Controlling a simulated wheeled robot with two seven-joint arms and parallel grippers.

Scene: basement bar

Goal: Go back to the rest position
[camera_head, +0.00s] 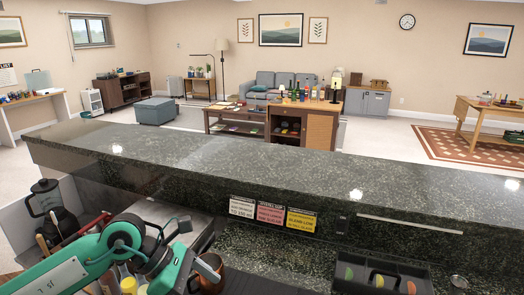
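My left arm, teal and grey, comes in from the lower left over the lower work area behind the bar counter (270,175). Its gripper end (188,245) is low, near a copper-coloured mug (212,284) at the bottom edge. Grey parts of the hand show, but I cannot tell whether the fingers are apart or closed, or whether they touch the mug. My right arm and gripper are not in view.
A blender (48,203) stands left of my arm. A black condiment tray (380,277) sits at lower right. Bottles with yellow tops (129,286) are just below my arm. The raised counter top is bare. Beyond it are a sofa (283,85) and a wooden table (488,112).

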